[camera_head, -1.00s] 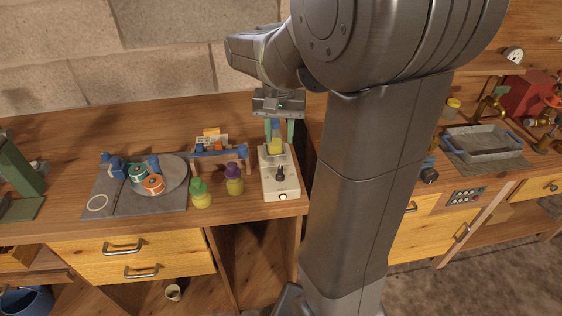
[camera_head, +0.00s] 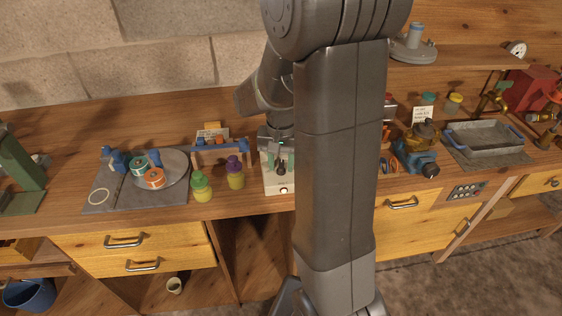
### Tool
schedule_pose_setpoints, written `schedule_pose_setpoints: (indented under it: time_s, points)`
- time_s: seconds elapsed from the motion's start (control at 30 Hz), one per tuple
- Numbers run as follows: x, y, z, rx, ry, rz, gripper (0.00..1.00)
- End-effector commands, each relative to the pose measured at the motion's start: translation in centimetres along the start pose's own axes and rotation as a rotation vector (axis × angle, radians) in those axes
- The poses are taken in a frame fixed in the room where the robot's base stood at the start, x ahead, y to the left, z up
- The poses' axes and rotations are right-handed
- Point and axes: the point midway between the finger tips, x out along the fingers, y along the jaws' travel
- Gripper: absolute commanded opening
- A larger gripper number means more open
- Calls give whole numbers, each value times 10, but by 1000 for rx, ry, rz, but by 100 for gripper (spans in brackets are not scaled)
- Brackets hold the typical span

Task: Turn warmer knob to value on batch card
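The warmer (camera_head: 270,186) is a small pale box on the bench, partly covered by my arm on its right. A dark knob (camera_head: 281,170) shows on its top, and a white round button sits on its front face. The knob's setting is too small to read. My gripper (camera_head: 280,158) is over the warmer, close above or around the knob; I cannot tell whether it touches. Its finger opening is too small to judge. A white card (camera_head: 422,115) with tiny unreadable writing stands right of my arm. Another pale card (camera_head: 211,135) stands behind the blue rack.
Two yellow bottles, one green-capped (camera_head: 201,188) and one purple-capped (camera_head: 235,175), stand just left of the warmer. A blue rack (camera_head: 219,147) is behind them. A grey tray (camera_head: 480,142) and a blue device with an amber vessel (camera_head: 418,152) are at right.

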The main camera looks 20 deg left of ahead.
Motion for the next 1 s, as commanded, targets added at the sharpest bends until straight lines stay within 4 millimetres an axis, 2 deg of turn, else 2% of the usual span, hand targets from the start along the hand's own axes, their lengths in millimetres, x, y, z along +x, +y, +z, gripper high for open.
schedule_pose_setpoints:
  time_s: [0.03, 0.17, 0.2, 0.37, 0.7, 1.0]
  points:
    - [0, 0, 0, 0, 0, 0, 28]
    - [0, 0, 0, 0, 0, 0, 3]
    - [0, 0, 0, 0, 0, 0, 0]
    - [0, 0, 0, 11, 0, 0, 0]
    - [0, -1, 0, 192, 0, 0, 0]
    - [-1, -1, 0, 202, 0, 0, 0]
